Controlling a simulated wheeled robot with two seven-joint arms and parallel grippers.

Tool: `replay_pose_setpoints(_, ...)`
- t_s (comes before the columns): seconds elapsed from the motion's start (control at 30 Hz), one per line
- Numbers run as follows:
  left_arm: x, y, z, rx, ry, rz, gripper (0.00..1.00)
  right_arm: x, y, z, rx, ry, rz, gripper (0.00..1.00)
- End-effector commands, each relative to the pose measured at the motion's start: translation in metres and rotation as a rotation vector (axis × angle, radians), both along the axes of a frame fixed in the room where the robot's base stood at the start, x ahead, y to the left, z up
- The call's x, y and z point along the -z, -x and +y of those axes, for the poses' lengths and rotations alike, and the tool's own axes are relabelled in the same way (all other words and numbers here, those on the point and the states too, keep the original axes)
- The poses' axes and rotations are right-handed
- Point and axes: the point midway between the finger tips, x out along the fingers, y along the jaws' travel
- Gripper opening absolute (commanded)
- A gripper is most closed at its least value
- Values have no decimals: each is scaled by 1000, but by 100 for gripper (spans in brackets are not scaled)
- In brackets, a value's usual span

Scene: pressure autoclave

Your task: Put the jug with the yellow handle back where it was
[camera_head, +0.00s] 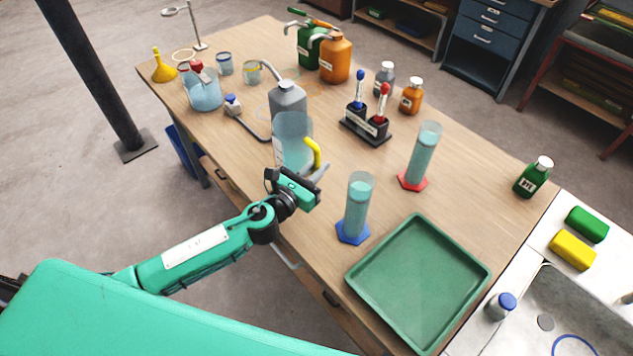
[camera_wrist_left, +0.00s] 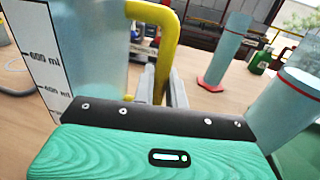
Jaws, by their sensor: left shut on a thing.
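The jug with the yellow handle (camera_head: 291,150) is clear with bluish contents and looks upright near the front edge of the table. Its yellow handle (camera_head: 314,153) faces right. In the left wrist view the jug's wall (camera_wrist_left: 85,45) with millilitre marks fills the left, and the handle (camera_wrist_left: 163,40) curves down between the fingers. My left gripper (camera_head: 319,173) is shut on the handle. I cannot tell whether the jug's base touches the table. My right gripper is not in view.
A grey bottle (camera_head: 287,97) stands close behind the jug. A blue-based cylinder (camera_head: 358,205), a red-based cylinder (camera_head: 422,155) and a green tray (camera_head: 418,280) are to the right. A jug with a red handle (camera_head: 205,93) stands at the left.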

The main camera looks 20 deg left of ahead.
Motion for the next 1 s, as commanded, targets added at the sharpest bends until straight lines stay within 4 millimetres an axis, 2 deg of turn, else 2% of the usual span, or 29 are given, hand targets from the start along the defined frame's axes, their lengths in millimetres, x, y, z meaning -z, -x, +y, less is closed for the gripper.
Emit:
replay_pose_setpoints(0.33,44,0,0,-1,1,0,0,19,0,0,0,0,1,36)
replay_pose_setpoints(0.77,50,0,0,0,0,0,0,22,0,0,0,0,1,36)
replay_pose_setpoints(0.8,50,0,0,0,0,0,16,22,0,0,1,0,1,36)
replay_pose_setpoints(0.9,49,0,0,0,0,0,35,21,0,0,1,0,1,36)
replay_pose_setpoints(1.0,49,0,0,0,0,0,35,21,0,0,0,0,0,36)
